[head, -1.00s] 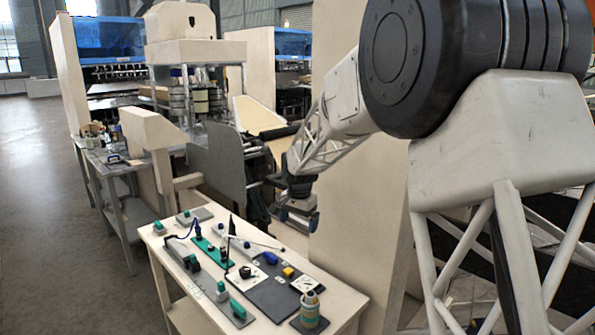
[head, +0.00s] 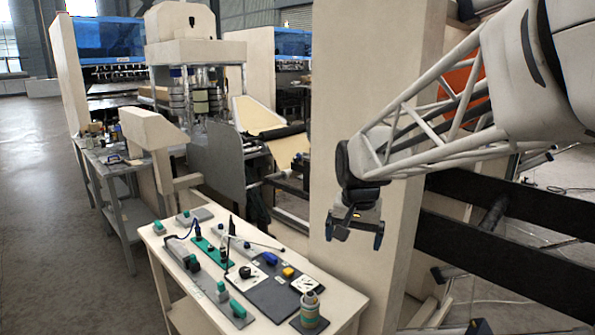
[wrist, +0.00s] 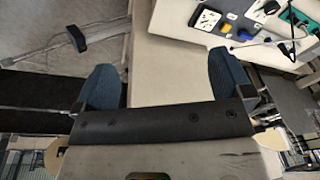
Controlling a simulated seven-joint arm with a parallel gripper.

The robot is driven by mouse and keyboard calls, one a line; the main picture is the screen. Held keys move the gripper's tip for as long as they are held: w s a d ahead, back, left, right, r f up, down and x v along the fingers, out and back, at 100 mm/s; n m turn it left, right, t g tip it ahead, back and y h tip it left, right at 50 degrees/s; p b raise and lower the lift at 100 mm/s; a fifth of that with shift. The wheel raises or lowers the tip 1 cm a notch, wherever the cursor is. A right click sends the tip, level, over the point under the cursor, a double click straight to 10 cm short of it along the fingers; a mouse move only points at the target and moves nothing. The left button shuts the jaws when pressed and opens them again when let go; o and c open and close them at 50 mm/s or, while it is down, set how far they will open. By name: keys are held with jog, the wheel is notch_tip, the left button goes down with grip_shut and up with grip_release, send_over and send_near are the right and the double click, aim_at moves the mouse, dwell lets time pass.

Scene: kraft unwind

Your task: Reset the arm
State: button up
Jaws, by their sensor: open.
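My gripper (head: 354,230) hangs in the head view beside the tall cream panel, to the right of and above the workbench. Its two dark blue fingers stand apart with nothing between them. In the wrist view my gripper (wrist: 163,85) also shows open and empty, with a pale cream surface beyond the fingers. My white lattice arm reaches in from the right of the head view.
The cream workbench (head: 190,290) carries a dark mat (head: 272,302), a blue item (head: 270,258), a yellow item (head: 288,272), a green strip (head: 214,254) and a striped cup (head: 310,312). The tall cream panel (head: 375,120) stands close behind my gripper. Dark beams (head: 500,205) cross at right.

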jog(key=s+d+f+n, duration=0.1)
jog(key=s+d, duration=0.2)
jog(key=s, duration=1)
jog(key=s+d+f+n+t, duration=0.1)
jog(key=s+d+f+n, duration=0.1)
jog(key=s, duration=1.1)
jog(key=shift+d+f, duration=0.2)
jog(key=shift+d, duration=0.45)
dwell(0.3)
